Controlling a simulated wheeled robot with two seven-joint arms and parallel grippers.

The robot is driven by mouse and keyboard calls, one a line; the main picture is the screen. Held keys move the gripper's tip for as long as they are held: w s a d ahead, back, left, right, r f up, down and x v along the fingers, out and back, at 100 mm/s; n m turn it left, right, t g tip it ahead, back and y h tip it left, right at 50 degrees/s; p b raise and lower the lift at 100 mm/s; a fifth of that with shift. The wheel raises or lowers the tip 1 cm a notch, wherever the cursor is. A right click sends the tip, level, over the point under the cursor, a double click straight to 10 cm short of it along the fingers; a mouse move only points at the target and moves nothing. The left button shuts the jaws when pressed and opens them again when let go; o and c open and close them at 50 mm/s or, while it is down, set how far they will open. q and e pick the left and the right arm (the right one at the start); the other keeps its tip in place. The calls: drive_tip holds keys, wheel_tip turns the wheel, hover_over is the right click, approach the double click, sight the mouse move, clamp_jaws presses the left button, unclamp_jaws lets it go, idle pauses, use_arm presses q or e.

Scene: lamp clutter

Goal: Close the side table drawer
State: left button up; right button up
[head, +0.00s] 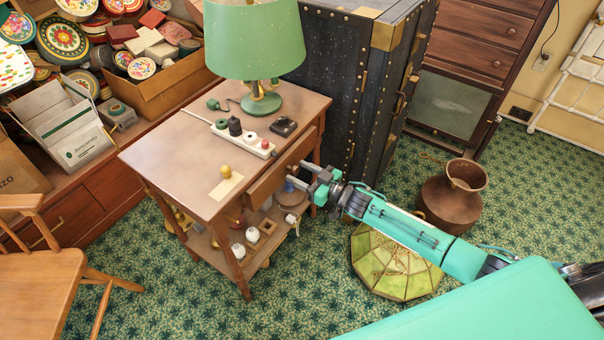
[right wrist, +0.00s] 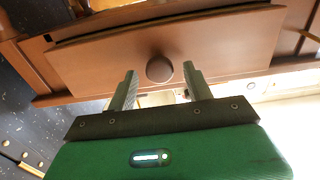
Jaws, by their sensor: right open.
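The wooden side table (head: 165,155) stands in the middle of the head view. Its drawer (head: 266,187) is on the right side and appears to stick out a little from the table. In the right wrist view, the brown drawer front (right wrist: 105,65) faces me, with a dark gap along its top edge. A round dark knob (right wrist: 159,69) is at its middle. My right gripper (head: 297,173) is open at the drawer front. Its fingers (right wrist: 159,78) stand on either side of the knob, apart from it. My left gripper is not in view.
A green lamp (head: 255,45) and a power strip (head: 228,137) are on the tabletop. A dark trunk (head: 335,85) stands close behind. A copper jug (head: 450,205) and a glass lampshade (head: 395,262) are on the floor near my right arm. A wooden chair (head: 45,280) is at left.

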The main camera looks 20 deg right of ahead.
sight(297, 171)
clamp_jaws()
drive_tip(key=shift+w+a, duration=0.3)
drive_tip(key=shift+w, duration=0.1)
drive_tip(key=shift+b+x, duration=0.3)
drive_tip(key=shift+x, duration=0.9)
drive_tip(key=shift+c, duration=1.1)
unclamp_jaws()
drive_tip(key=shift+o, duration=1.1)
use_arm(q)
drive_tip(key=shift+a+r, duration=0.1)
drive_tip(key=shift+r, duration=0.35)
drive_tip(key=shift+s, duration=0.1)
